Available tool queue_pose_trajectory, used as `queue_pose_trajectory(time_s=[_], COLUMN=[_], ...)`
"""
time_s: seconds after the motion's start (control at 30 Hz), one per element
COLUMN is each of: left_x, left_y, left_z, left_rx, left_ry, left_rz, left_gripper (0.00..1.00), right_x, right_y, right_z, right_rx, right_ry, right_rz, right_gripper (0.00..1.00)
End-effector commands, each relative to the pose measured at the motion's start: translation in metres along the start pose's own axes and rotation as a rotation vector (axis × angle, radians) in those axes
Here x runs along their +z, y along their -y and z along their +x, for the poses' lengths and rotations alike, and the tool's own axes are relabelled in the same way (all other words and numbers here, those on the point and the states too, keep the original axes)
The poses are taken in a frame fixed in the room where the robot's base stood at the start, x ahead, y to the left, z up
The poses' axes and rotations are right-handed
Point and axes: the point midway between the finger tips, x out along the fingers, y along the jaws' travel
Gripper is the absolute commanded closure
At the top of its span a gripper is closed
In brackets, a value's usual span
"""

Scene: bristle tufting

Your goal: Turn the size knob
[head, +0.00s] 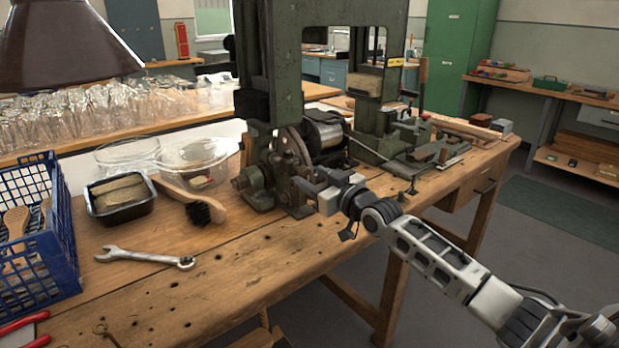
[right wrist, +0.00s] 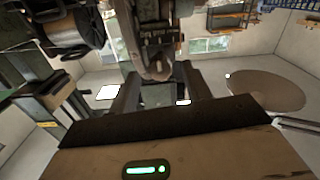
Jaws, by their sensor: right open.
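The dark green tufting machine (head: 270,65) stands on the wooden bench. Round metal parts (head: 250,180) sit low on its front; I cannot tell for sure which is the size knob. My right gripper (head: 306,189) is at the machine's lower front, just right of these parts. In the right wrist view the gripper's two dark fingers (right wrist: 156,88) are spread apart. A worn metal machine part (right wrist: 156,55) with a rounded end shows between or just beyond them; contact cannot be told. My left gripper is out of view.
A wrench (head: 145,257), a wooden brush (head: 195,203) and a black tray (head: 120,212) lie left of the machine. A blue crate (head: 65,220) stands at the far left, with red-handled pliers (head: 25,324) in front. The bench front (head: 225,300) is mostly clear.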

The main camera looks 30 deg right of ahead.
Motion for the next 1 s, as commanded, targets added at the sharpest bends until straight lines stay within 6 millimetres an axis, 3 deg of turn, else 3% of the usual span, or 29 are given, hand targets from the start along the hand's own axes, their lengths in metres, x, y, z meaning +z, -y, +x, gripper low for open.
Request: queue_pose_trajectory(time_s=[0.2, 0.53, 0.7, 1.0], left_x=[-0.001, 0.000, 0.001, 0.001], left_y=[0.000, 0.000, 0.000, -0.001], left_z=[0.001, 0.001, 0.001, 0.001], left_rx=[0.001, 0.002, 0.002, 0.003], left_ry=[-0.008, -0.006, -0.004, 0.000], left_rz=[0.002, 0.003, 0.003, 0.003], left_gripper=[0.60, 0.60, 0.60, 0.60], right_x=[0.000, 0.000, 0.000, 0.000], right_y=[0.000, 0.000, 0.000, 0.000], right_z=[0.018, 0.020, 0.020, 0.020], right_rx=[0.000, 0.000, 0.000, 0.000], right_ry=[-0.001, 0.000, 0.000, 0.000], right_rz=[0.001, 0.001, 0.001, -0.023], right_gripper=[0.52, 0.52, 0.96, 0.96])
